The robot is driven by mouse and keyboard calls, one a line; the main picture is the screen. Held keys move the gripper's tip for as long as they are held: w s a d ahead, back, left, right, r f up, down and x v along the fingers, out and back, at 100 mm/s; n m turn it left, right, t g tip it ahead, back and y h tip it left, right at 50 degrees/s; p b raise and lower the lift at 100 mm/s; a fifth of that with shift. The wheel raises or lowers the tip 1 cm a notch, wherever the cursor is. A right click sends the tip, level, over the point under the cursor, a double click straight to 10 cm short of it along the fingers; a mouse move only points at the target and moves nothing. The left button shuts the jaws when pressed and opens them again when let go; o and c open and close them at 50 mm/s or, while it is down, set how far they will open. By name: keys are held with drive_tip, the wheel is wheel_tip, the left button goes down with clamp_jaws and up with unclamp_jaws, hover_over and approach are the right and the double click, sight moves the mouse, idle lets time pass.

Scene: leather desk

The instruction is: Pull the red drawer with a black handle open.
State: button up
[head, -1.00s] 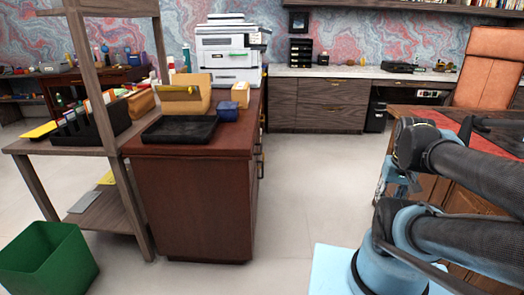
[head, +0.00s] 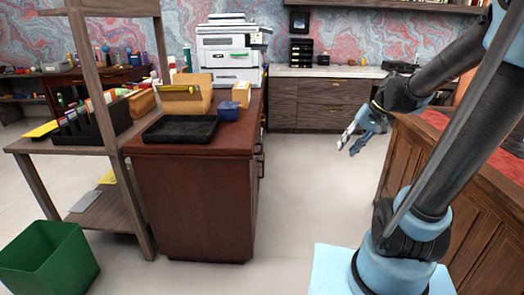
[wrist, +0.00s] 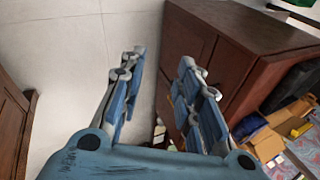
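The reddish-brown cabinet (head: 195,205) stands left of centre in the head view. Its front faces right and is seen nearly edge-on. Small handles (head: 262,160) stick out along that edge, too small to tell their colour surely. In the wrist view my gripper (wrist: 160,60) is open and empty, with the cabinet (wrist: 245,45) right of and beyond the fingers.
A wooden desk (head: 405,165) stands close on the right of my arm. A black tray (head: 180,129) and a printer (head: 228,60) are on or behind the cabinet top. A green bin (head: 48,260) is at lower left. The aisle floor (head: 310,190) is clear.

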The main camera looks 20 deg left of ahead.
drive_tip(key=w+a+g+y, duration=0.1)
drive_tip(key=w+a+y, duration=0.2)
drive_tip(key=w+a, duration=0.7)
drive_tip(key=n+g+y, duration=0.2)
drive_tip(key=g+y, duration=0.2)
drive_tip(key=y, duration=0.3)
approach(262, 146)
drive_tip(key=x, duration=1)
drive_tip(key=shift+s+f, duration=0.2)
drive_tip(key=shift+f, duration=0.2)
drive_tip(key=shift+c, duration=0.6)
clamp_jaws()
